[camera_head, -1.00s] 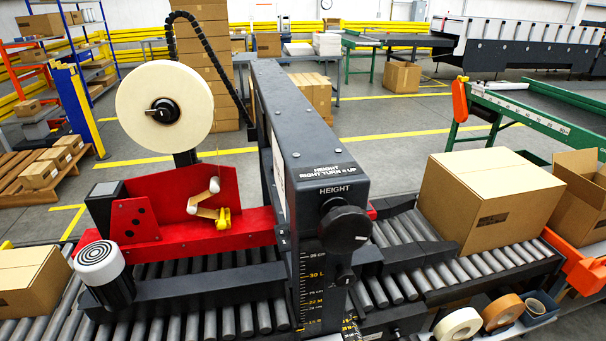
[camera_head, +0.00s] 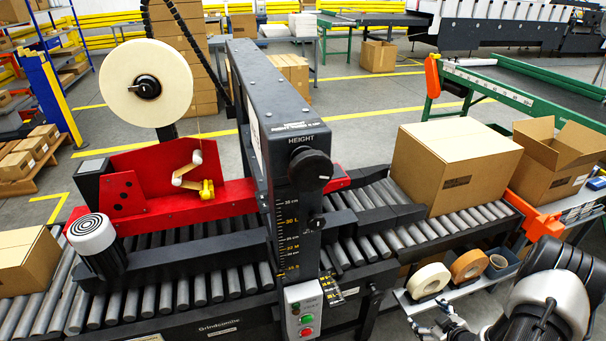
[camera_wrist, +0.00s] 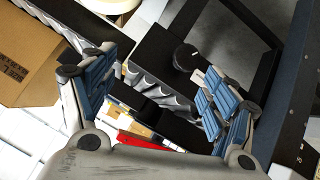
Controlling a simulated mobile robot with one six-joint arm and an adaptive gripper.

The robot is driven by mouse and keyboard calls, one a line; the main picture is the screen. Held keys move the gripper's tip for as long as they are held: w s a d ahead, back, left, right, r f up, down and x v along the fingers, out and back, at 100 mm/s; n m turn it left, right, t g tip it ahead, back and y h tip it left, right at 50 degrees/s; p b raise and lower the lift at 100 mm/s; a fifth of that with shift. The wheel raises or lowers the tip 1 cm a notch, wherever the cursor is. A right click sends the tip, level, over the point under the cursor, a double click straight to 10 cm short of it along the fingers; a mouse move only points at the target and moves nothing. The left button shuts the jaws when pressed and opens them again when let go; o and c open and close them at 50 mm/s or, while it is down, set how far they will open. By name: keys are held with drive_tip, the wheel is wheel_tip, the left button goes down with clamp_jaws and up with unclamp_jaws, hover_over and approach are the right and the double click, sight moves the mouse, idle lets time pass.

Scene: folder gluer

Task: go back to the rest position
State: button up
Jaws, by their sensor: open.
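My gripper (camera_wrist: 155,100) shows in the wrist view with its two blue-padded fingers spread apart and nothing between them. In the head view, part of my arm and the gripper (camera_head: 445,325) show at the lower right corner, in front of the small shelf of tape rolls. The gripper is clear of the machine there, and its fingertips are partly cut off by the picture's bottom edge.
The taping machine (camera_head: 262,100) stands over a roller conveyor (camera_head: 345,240). Its control box (camera_head: 303,308) has green and red buttons. A closed carton (camera_head: 455,165) sits on the rollers at right, with an open carton (camera_head: 555,160) beyond. Tape rolls (camera_head: 429,280) lie on the shelf.

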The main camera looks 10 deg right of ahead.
drive_tip(key=w+r+g+h, duration=0.1)
drive_tip(key=w+r, duration=0.3)
drive_tip(key=r, duration=0.5)
drive_tip(key=a+r+m+g+h, duration=0.1)
drive_tip(key=a+r, duration=0.3)
drive_tip(key=r, duration=0.4)
drive_tip(key=w+a+r+g, duration=0.1)
drive_tip(key=a+r, duration=0.2)
drive_tip(key=r, duration=0.5)
drive_tip(key=a+r+m+g+h, duration=0.1)
drive_tip(key=a+r, duration=0.3)
drive_tip(key=r, duration=0.4)
drive_tip(key=s+a+r+m+y, duration=0.1)
drive_tip(key=s+a+r, duration=0.35)
drive_tip(key=a, duration=0.25)
drive_tip(key=s+a+r+m+y, duration=0.1)
drive_tip(key=s+a+r, duration=0.3)
drive_tip(key=s+a, duration=0.15)
drive_tip(key=s+a+r+g+y, duration=0.1)
drive_tip(key=s+a+y, duration=0.1)
drive_tip(key=s+a, duration=0.9)
drive_tip(key=shift+s+a+r, duration=0.15)
drive_tip(key=shift+s+r, duration=0.2)
drive_tip(key=shift+s, duration=0.25)
